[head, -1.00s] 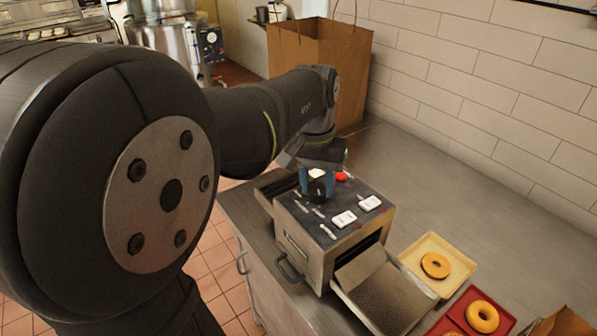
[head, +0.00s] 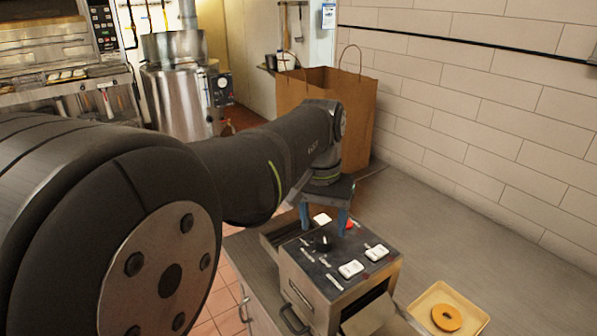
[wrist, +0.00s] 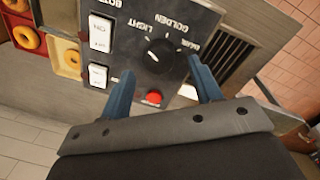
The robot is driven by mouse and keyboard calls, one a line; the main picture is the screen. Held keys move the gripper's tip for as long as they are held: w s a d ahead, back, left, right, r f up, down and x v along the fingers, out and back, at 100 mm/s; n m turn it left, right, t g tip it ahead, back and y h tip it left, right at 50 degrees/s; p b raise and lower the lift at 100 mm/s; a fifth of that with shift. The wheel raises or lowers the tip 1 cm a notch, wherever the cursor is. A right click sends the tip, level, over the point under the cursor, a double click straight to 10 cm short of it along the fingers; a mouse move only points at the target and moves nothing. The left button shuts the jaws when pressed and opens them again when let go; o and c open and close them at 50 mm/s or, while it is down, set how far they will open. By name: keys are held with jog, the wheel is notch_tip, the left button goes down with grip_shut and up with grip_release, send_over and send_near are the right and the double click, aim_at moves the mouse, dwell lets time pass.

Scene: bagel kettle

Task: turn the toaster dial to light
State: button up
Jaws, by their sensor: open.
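The toaster (head: 345,285) stands on the metal counter with a dark control panel on top. Its black dial (head: 323,242) sits on that panel; in the wrist view the dial (wrist: 158,55) has a small white mark, with the words LIGHT and GOLDEN and a third, partly covered label around it. The mark is on the dial's left side, near LIGHT; its exact setting is hard to tell. My gripper (head: 323,230) is open above the panel, its blue fingers spread on either side of the dial and apart from it. The gripper (wrist: 160,67) holds nothing.
White switches (head: 351,269) and a red button (wrist: 153,98) are close to the dial. A tray with a bagel (head: 446,317) lies right of the toaster. A large paper bag (head: 318,90) stands behind.

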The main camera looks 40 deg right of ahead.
aim_at(324, 236)
notch_tip(324, 236, up, 15)
jog(key=shift+w+a+f, duration=0.2)
jog(key=shift+w+a, duration=0.1)
jog(key=shift+w, duration=0.1)
jog(key=f, duration=1.1)
jog(key=s+f, duration=0.1)
jog(key=f, duration=0.5)
jog(key=shift+d+f, duration=0.25)
jog(key=shift+d, duration=0.1)
jog(key=shift+f, duration=0.2)
jog(key=shift+r+m, duration=0.2)
jog(key=shift+m, duration=0.3)
jog(key=m, duration=0.4)
jog(key=shift+m, duration=0.4)
jog(key=m, duration=0.6)
jog(key=shift+d+y, duration=0.1)
jog(key=shift+y, duration=0.3)
jog(key=shift+r, duration=1.1)
